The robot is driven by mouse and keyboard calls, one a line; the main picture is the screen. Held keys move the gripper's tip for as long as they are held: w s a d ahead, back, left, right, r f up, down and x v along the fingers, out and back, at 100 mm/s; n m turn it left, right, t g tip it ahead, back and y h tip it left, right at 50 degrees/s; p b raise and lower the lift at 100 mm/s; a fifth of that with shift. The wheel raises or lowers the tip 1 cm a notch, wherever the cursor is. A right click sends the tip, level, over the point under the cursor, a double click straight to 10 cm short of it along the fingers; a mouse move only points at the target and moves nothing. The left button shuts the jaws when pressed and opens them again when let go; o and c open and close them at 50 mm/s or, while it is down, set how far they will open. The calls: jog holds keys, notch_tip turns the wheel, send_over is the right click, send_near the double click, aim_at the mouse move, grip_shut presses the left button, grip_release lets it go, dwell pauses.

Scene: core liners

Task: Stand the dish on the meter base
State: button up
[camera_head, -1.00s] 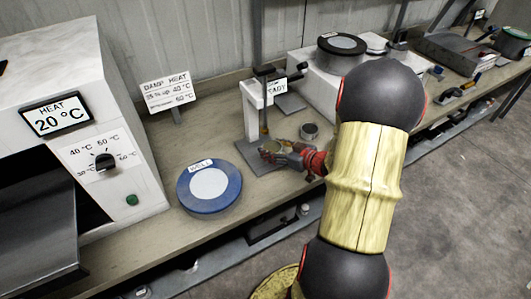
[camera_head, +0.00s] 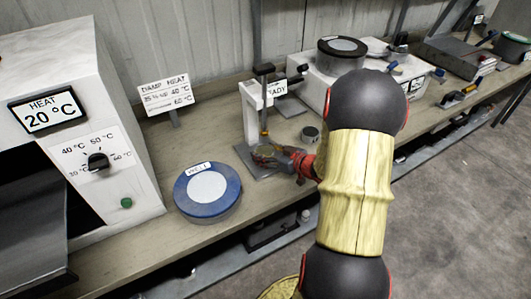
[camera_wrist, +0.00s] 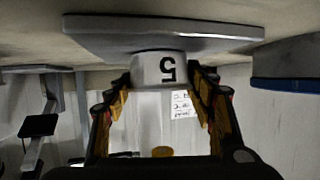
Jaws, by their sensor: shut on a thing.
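The dish (camera_wrist: 158,70) is small and grey with a 5 on its side, upside down in the wrist view. My gripper (camera_head: 282,157) is shut on it, with a finger on each side in the wrist view (camera_wrist: 160,88). The meter base (camera_head: 258,172) is a flat grey plate under an upright white stand with a sign partly reading READY. In the wrist view the base (camera_wrist: 165,30) appears inverted, right against the dish; I cannot tell whether they touch. In the head view my fingers partly hide the dish, which is over the plate below the meter's rod (camera_head: 264,118).
A blue-rimmed round container (camera_head: 207,190) stands left of the base. The white heat cabinet (camera_head: 95,120) reads 20 °C. A white unit (camera_head: 335,70) with a dark round top stands behind my arm.

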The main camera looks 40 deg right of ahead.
jog(key=o, duration=1.3)
jog(key=shift+c, duration=0.2)
jog(key=shift+s+r, duration=0.15)
jog(key=shift+r, duration=0.05)
jog(key=p+v, duration=0.5)
jog(key=v, duration=0.6)
jog(key=shift+s+r, duration=0.15)
jog(key=shift+s, duration=0.15)
jog(key=w+d+r+g+h, duration=0.1)
jog(key=w+r+g+h, duration=0.1)
jog(key=w+r+h, duration=0.35)
jog(key=a+r+g, duration=0.2)
jog(key=a+r, duration=0.3)
jog(key=r, duration=0.4)
jog(key=s+a+r+g+y, duration=0.1)
jog(key=s+a, duration=0.4)
jog(key=a, duration=0.4)
jog(key=s+a+r+g+y, duration=0.1)
jog(key=s+a+r+y, duration=0.1)
jog(key=s+a, duration=0.3)
jog(key=s+a+r+g+y, duration=0.1)
jog(key=s+a, duration=0.4)
jog(key=a, duration=0.8)
jog(key=shift+s+a+r+g+y, duration=0.3)
jog(key=shift+g+y, duration=0.2)
jog(key=shift+y, duration=0.05)
